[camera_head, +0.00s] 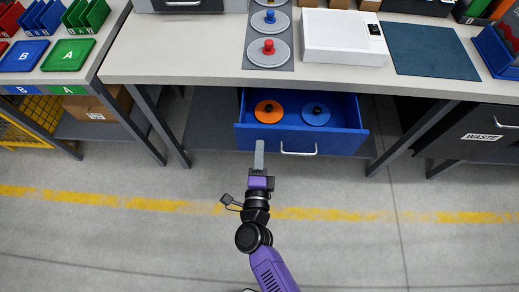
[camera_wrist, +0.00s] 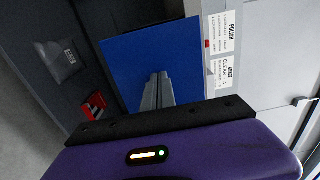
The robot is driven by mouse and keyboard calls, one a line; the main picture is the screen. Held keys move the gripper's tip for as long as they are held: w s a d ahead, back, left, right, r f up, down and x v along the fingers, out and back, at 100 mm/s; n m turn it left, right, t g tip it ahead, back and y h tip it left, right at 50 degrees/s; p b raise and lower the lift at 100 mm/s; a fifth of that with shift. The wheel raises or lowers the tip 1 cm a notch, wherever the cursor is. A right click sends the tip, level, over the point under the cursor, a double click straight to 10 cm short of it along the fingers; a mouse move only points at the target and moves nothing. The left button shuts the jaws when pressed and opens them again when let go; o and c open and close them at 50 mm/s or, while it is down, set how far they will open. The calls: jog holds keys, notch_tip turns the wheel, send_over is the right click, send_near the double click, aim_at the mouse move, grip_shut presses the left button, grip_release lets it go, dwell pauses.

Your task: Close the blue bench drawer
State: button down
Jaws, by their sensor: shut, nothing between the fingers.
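The blue bench drawer (camera_head: 340,141) is pulled out below the worktop, and its inside shows in the head view. An orange disc (camera_head: 268,111) and a blue disc (camera_head: 316,114), each with a dark knob, lie in it. A pale bar handle (camera_head: 299,152) is on its front. My gripper (camera_head: 259,147) is shut and empty, its tips at the drawer front, left of the handle. In the wrist view the shut fingers (camera_wrist: 158,90) point at a blue panel (camera_wrist: 135,60). I cannot tell whether they touch it.
The pale worktop (camera_head: 220,60) above holds a mat with knobbed discs, a white box (camera_head: 343,37) and a dark teal mat (camera_head: 432,50). Bench legs (camera_head: 160,125) stand on both sides. A dark waste unit (camera_head: 480,140) is at right. The grey floor in front is clear.

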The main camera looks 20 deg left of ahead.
jog(key=b+x, duration=0.5)
jog(key=x, duration=0.8)
jog(key=shift+f, duration=0.15)
jog(key=shift+w+a, duration=0.1)
jog(key=shift+w, duration=0.25)
jog(key=shift+w+r, duration=0.1)
jog(key=shift+r, duration=0.2)
